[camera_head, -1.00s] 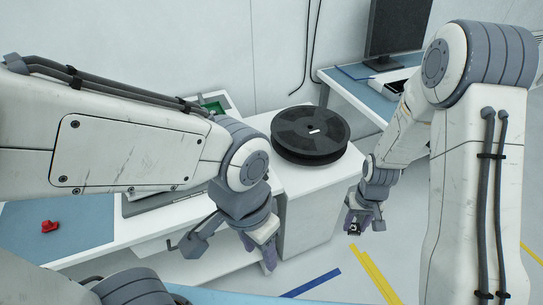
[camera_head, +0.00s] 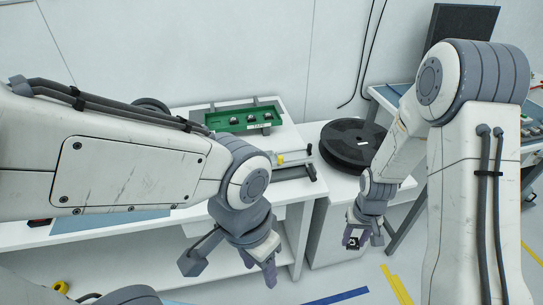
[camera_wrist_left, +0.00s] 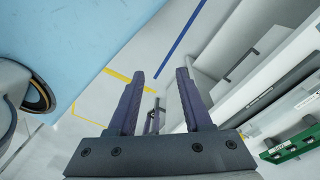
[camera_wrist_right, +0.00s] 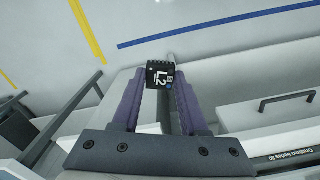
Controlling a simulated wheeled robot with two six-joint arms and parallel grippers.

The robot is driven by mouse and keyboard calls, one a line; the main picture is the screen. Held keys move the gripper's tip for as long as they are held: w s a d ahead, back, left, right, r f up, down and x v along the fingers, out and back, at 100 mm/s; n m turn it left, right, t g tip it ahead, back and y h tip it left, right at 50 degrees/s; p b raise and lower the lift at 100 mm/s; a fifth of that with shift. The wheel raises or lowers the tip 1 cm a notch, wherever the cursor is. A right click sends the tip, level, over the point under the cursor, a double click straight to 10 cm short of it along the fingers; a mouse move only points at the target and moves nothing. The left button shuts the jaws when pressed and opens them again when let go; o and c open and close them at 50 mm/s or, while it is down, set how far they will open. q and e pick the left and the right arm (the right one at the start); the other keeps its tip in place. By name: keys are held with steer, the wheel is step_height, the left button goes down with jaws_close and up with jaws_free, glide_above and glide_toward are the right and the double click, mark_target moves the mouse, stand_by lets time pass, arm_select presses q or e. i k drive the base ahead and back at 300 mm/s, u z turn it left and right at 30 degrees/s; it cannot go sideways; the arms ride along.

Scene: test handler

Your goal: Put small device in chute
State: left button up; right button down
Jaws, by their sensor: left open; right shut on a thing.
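The small device (camera_wrist_right: 160,76) is a black block with white "L2" lettering, held between the fingertips of my right gripper (camera_wrist_right: 160,88) in the right wrist view. In the head view the device (camera_head: 353,242) shows small and dark at the tip of my right gripper (camera_head: 362,236), in the air before the cabinet. My left gripper (camera_head: 259,262) is open and empty in front of the white bench; its fingers (camera_wrist_left: 158,90) show apart in the left wrist view. I cannot tell which part of the scene is the chute.
A green tray (camera_head: 262,127) with several dark parts sits at the bench's back. A black reel (camera_head: 350,145) lies on the white cabinet (camera_head: 330,215). A blue-topped desk with a monitor (camera_head: 462,24) stands right. Floor carries blue tape (camera_head: 338,297) and yellow tape (camera_head: 397,286).

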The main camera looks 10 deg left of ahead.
mark_target(287, 157)
steer(key=u, duration=0.05)
steer(key=i, duration=1)
